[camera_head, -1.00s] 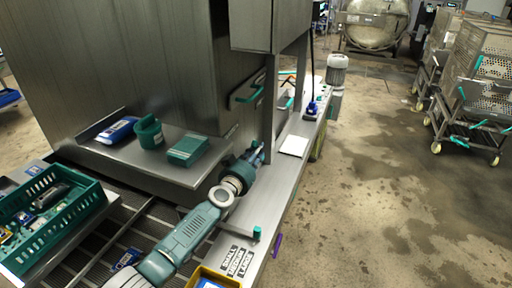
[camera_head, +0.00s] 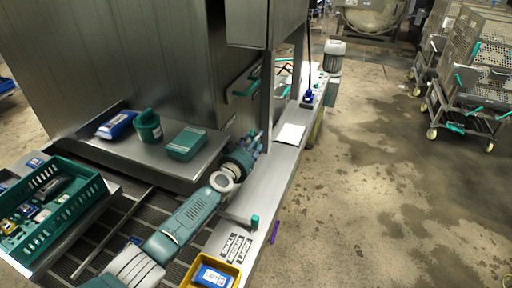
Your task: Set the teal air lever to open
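Several teal parts show, and I cannot tell for sure which is the air lever. A small teal-tipped lever (camera_head: 255,221) stands at the near edge of the steel ledge. Another small teal part (camera_head: 283,91) shows behind the steel post, partly hidden. My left arm comes in from the lower left. Its gripper (camera_head: 257,143) is beside the post's foot, below the bar handle and apart from it. Its fingers are small and partly overlapped, so their opening is unclear. My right gripper is not in view.
The steel post (camera_head: 268,100) stands close to the gripper. A steel shelf (camera_head: 100,146) holds a blue pack, a teal cup and a teal box. A green crate (camera_head: 84,205) and a yellow tray (camera_head: 233,268) are nearer. Wet floor at right is open up to the perforated carts (camera_head: 470,75).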

